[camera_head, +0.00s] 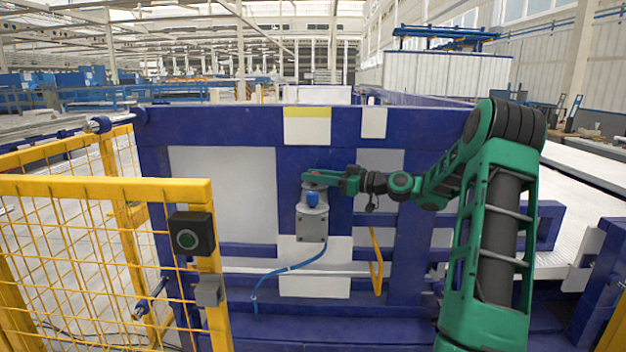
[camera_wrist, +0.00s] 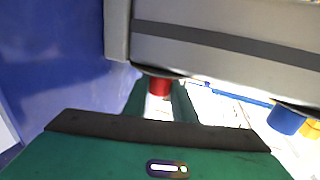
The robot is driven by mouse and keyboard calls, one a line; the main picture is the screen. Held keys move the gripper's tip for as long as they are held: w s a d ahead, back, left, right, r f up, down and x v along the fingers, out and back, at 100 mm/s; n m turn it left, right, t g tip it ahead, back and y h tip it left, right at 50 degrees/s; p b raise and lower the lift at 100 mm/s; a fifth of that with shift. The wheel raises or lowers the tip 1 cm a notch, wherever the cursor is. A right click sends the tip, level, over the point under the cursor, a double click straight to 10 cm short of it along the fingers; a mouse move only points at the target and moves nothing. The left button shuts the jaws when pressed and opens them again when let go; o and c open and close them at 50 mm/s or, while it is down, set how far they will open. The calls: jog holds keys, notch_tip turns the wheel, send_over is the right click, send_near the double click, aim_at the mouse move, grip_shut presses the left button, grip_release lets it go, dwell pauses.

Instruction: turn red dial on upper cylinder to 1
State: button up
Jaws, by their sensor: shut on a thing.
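The blue dial (camera_wrist: 287,119) is to the right in the wrist view. The dial's number marks cannot be read.
A blue hose (camera_head: 290,267) hangs below the unit. A yellow handle (camera_head: 376,262) is to its right. Blue beams (camera_head: 215,126) surround the unit.

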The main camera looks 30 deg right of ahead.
jog(key=shift+n+g+y, duration=1)
jog(key=shift+g+y, duration=0.1)
jog(key=shift+y, duration=0.1)
jog(key=o, duration=1)
jog(key=shift+o, duration=0.2)
jog(key=v, duration=1)
jog(key=shift+s+d, duration=0.2)
jog(key=shift+d, duration=0.15)
jog(key=shift+f, duration=0.1)
